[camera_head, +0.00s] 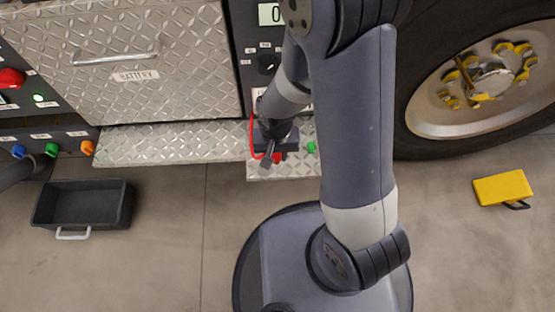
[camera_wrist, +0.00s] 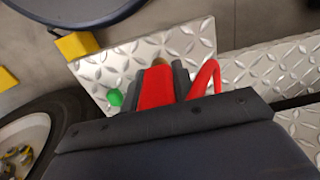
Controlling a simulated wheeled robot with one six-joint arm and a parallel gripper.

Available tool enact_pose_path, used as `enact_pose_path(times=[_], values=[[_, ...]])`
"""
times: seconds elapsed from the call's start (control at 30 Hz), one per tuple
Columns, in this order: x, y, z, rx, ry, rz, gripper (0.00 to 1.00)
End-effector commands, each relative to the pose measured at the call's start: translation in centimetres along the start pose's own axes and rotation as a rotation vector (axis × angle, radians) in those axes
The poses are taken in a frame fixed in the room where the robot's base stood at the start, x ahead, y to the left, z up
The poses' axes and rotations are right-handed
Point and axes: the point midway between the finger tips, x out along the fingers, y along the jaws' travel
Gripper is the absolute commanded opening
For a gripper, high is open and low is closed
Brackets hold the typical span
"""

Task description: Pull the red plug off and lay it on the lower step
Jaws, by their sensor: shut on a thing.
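The red plug (camera_wrist: 157,88) is between the two fingers of my gripper (camera_wrist: 160,84), which is shut on it. A red hose (camera_wrist: 205,78) curves beside the right finger in the wrist view. The lower step (camera_wrist: 118,62) is a bright diamond-plate surface behind the plug in that view. In the head view my gripper (camera_head: 268,160) is over the lower step (camera_head: 262,173), with a bit of the red plug (camera_head: 277,157) showing. I cannot tell whether the plug touches the step. The red hose (camera_head: 252,138) runs up from the gripper toward the panel.
A green object (camera_wrist: 115,97) is at the step's edge, left of the plug. A longer diamond-plate ledge (camera_head: 160,148) lies left of the step. A big wheel (camera_head: 480,85) stands right. A dark bin (camera_head: 82,205) and a yellow case (camera_head: 503,187) are on the floor.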

Motion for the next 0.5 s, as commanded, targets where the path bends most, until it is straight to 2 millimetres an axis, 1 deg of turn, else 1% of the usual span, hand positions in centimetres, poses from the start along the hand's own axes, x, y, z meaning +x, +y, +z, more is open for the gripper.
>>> enact_pose_path(times=[0.03,0.5], values=[[0.3,0.0,-0.7,0.002,0.001,-0.001,0.0],[1.9,0.0,-6.1,0.002,-0.001,0.0,0.0]])
